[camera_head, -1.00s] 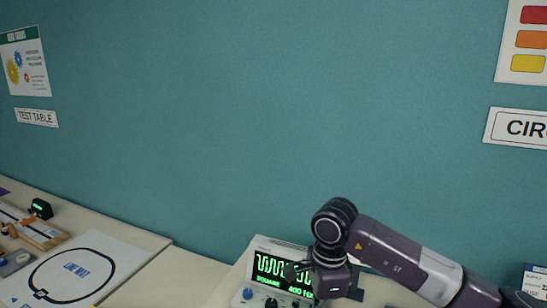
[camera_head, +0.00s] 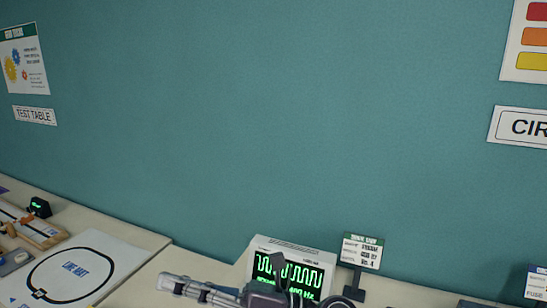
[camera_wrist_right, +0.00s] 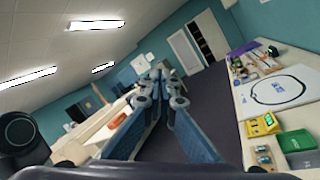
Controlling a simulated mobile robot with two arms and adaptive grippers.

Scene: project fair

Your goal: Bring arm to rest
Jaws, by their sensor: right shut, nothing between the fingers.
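My right arm (camera_head: 268,298) shows at the bottom of the head view, in front of an oscilloscope (camera_head: 290,248) with green traces. Its gripper (camera_head: 168,281) points left, low over the table. In the right wrist view the two blue-grey fingers of the right gripper (camera_wrist_right: 160,73) meet at their tips with nothing between them. The base of the arm is cut off by the frame. My left gripper is in neither view.
A small sign on a stand (camera_head: 362,252) stands right of the oscilloscope. A white mat with a black loop (camera_head: 100,251) lies on the left table. The right wrist view shows a yellow device (camera_wrist_right: 262,125) and a green box (camera_wrist_right: 297,141) on a table. Dark floor (camera_wrist_right: 215,100) lies between tables.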

